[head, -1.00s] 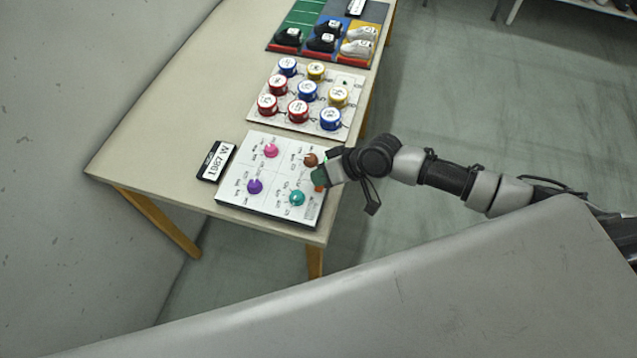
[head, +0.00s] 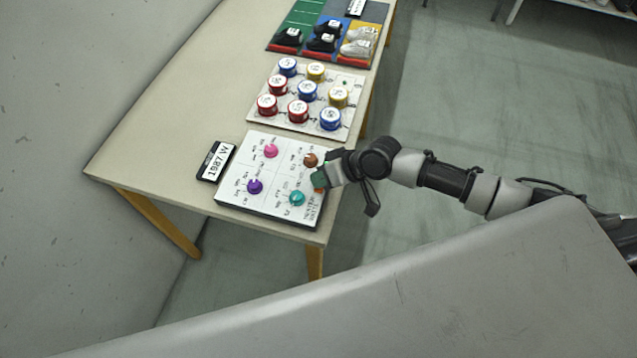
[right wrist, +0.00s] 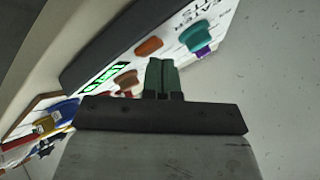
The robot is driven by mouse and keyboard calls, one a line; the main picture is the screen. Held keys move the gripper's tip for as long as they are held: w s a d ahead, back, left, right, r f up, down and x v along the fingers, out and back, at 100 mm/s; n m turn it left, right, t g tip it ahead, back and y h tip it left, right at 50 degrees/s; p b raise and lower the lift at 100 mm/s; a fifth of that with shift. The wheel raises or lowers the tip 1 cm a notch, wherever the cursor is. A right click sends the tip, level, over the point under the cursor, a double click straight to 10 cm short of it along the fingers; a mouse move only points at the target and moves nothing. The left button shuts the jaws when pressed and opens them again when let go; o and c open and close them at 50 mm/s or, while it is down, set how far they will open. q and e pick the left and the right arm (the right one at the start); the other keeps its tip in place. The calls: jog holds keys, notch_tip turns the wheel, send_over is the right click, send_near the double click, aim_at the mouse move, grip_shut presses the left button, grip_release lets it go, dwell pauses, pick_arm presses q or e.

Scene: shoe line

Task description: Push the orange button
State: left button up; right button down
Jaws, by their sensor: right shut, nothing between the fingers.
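The orange button (right wrist: 148,47) is a flat round cap on the white panel (head: 233,201) at the near end of the table. In the head view my right gripper hides most of it. My right gripper (head: 319,181) is shut and empty, its green fingertips at the panel's right edge, right by the orange button. In the right wrist view the closed fingers (right wrist: 162,73) point at the panel, just right of and below the orange button. I cannot tell whether they touch it. My left gripper is not in view.
The panel also carries a pink knob (head: 271,151), a purple knob (head: 254,187), a teal knob (head: 297,198) and a brown knob (head: 310,160). A label display (head: 216,161) lies left of it. Behind are a board of coloured canisters (head: 298,111) and shoes (head: 322,42).

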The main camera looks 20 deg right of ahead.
jog(key=shift+r+p, duration=0.3)
jog(key=shift+r, duration=0.15)
notch_tip(320, 180, up, 6)
jog(key=p, duration=0.5)
jog(key=shift+p, duration=0.4)
